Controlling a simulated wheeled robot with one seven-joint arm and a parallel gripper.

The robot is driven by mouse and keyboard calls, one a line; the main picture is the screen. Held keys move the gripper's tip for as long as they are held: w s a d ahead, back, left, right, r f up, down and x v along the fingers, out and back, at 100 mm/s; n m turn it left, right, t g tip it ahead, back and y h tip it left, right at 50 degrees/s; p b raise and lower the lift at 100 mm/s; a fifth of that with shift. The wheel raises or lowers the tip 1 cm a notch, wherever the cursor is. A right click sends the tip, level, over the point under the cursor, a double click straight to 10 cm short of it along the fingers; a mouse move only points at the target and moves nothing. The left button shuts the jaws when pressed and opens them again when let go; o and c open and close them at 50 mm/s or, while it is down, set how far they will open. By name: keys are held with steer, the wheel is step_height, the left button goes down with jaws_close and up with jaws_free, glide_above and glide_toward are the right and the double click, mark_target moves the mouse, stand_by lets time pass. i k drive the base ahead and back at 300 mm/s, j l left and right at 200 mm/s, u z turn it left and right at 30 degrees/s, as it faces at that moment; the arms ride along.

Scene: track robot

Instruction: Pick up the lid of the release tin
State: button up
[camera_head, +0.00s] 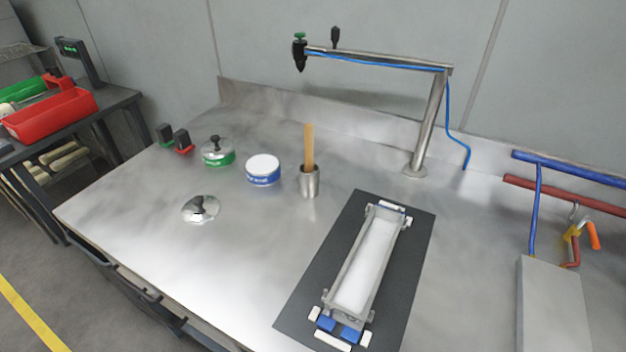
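A green-banded tin (218,160) stands at the back left of the steel bench, with a silver lid (218,146) with a black knob on top of it. A blue-banded tin (263,174) stands to its right; its top shows white and has no knobbed lid on it. A loose silver lid (201,210) with a dark knob lies on the bench in front of the tins, knob up. The labels are too small to read, so I cannot tell which is the release tin. My gripper is not in view.
A metal cup (309,184) with wooden sticks stands right of the tins. A long tray-like mould (366,268) sits on a dark mat (413,243). Small black and red blocks (183,142) stand behind left. A jointed post (432,112) rises behind. Bench around the loose lid is clear.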

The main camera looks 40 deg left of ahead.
mark_target(201, 209)
steer(key=u, duration=1.4)
